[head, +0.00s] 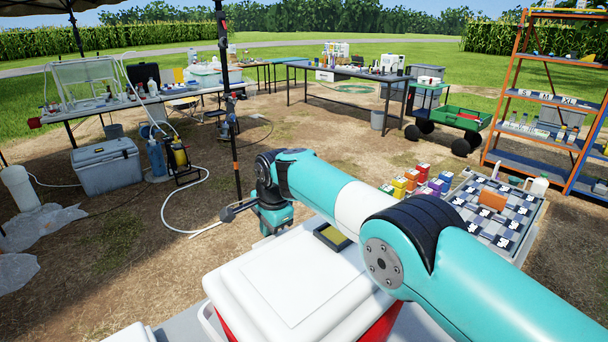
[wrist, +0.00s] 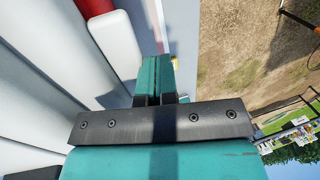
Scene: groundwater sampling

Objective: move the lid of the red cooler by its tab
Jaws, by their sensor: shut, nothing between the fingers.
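The red cooler (head: 380,328) stands at the bottom middle of the head view, with its white lid (head: 290,275) lying on top. In the wrist view the lid's white surface (wrist: 40,60) fills the left side. A rounded white piece (wrist: 115,42), which looks like the tab, sticks out there beside a bit of red. My gripper (wrist: 156,58) is shut and empty, its teal fingers close to the right of that piece with a seeming gap. In the head view my wrist is beyond the lid's far edge; the fingertips and tab are hidden there.
A small dark tray with a yellow pad (head: 332,237) lies behind the lid. Coloured boxes (head: 412,180) and a checkered rack (head: 498,208) are to the right. A tent pole (head: 230,110) and a grey cooler (head: 106,165) stand farther off.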

